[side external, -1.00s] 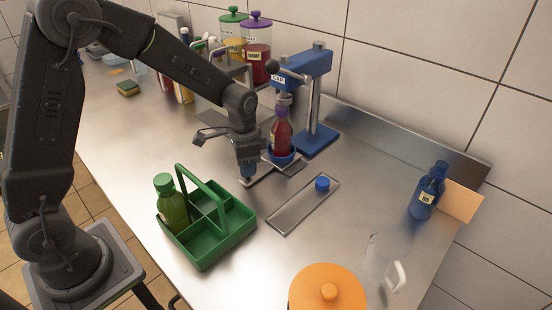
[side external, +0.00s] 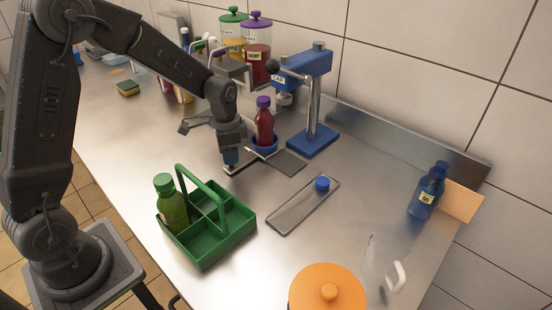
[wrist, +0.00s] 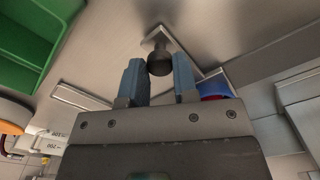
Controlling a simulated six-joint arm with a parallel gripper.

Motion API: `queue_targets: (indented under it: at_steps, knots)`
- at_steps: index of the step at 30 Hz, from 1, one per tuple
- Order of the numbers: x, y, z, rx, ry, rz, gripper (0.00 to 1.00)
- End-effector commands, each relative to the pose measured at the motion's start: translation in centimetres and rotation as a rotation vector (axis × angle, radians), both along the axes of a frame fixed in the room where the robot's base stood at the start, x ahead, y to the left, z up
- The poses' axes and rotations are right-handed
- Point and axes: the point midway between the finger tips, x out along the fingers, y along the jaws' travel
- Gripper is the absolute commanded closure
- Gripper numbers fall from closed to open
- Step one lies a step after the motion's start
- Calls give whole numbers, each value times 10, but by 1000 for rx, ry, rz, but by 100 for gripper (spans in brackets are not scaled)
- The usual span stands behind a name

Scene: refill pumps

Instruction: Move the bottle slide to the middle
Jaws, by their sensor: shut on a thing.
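The bottle slide has a blue cup (side external: 265,146) holding a red bottle (side external: 264,124) with a purple cap, upright. It sits on a flat track (side external: 284,163) left of the blue capping press (side external: 313,138), clear of its head. My gripper (side external: 231,165) is low at the slide's left end. In the wrist view my gripper (wrist: 159,75) is shut on the slide's dark knob (wrist: 159,61), which shows between the two blue-grey fingers. Part of the cup (wrist: 214,88) shows behind the right finger; the bottle is mostly hidden there.
A green carrier (side external: 228,222) with a green bottle (side external: 172,205) stands in front. A narrow tray (side external: 290,211) has a blue cap (side external: 322,184). An orange-lidded pot (side external: 327,288), glass jug (side external: 383,262) and blue bottle (side external: 427,190) stand right. Pump jars (side external: 258,58) stand at the back.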

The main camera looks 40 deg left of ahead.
Motion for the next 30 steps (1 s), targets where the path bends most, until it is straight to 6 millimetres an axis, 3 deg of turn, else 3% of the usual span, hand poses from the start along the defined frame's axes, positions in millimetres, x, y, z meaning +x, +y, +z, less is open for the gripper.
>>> queue_targets:
  at_steps: [12,23,24,30]
  knots:
    - [1,32,1,2,-3,2,88]
    - [1,36,1,1,-4,0,88]
    - [1,36,1,1,-4,0,69]
    - [1,36,1,1,-3,0,50]
